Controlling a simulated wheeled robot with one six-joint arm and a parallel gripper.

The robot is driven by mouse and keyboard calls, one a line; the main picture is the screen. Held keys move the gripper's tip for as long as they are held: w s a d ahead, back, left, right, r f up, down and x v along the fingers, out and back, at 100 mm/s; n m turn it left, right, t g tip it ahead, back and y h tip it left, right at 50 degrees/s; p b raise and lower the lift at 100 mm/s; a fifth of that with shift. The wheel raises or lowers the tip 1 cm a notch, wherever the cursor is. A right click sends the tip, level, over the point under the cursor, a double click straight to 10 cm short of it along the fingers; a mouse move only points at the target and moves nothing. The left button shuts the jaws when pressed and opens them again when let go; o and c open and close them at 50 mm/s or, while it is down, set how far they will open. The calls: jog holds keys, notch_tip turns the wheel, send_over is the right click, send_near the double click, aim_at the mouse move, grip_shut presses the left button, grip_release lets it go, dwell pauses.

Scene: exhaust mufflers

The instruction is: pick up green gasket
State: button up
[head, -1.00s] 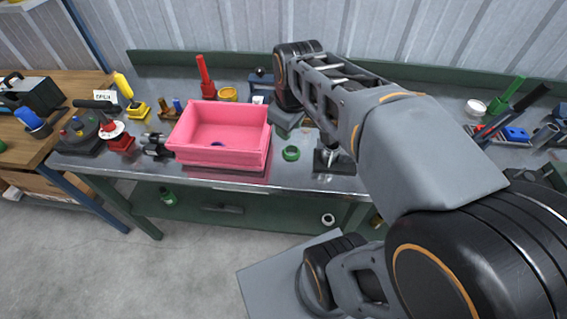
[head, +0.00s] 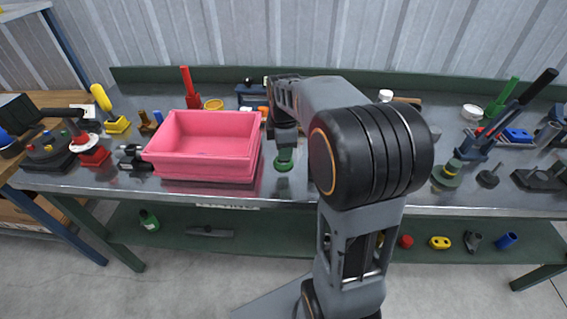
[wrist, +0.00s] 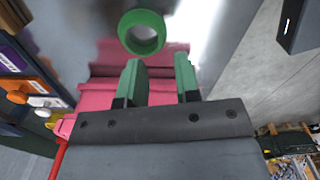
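The green gasket (head: 283,166) is a ring lying on the metal bench just right of the pink bin (head: 205,172). In the wrist view the ring (wrist: 122,32) shows whole, its hole facing the camera, beyond my fingertips. My gripper (head: 285,150) hangs over the gasket in the head view, its green fingers partly covering it. In the wrist view my gripper (wrist: 160,78) has its two fingers apart with nothing between them. The gasket looks apart from the fingers.
The pink bin stands close to the left of my gripper. Several tools and parts stand farther right, around a blue stand (head: 474,148). The bench's front edge is near the gasket.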

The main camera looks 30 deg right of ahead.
aim_at(285, 168)
jog(key=shift+w+d+f, duration=0.1)
jog(key=shift+d+f, duration=0.05)
jog(key=shift+f, duration=2.8)
jog(key=shift+c, duration=0.2)
grip_shut()
jog(key=shift+r, duration=0.1)
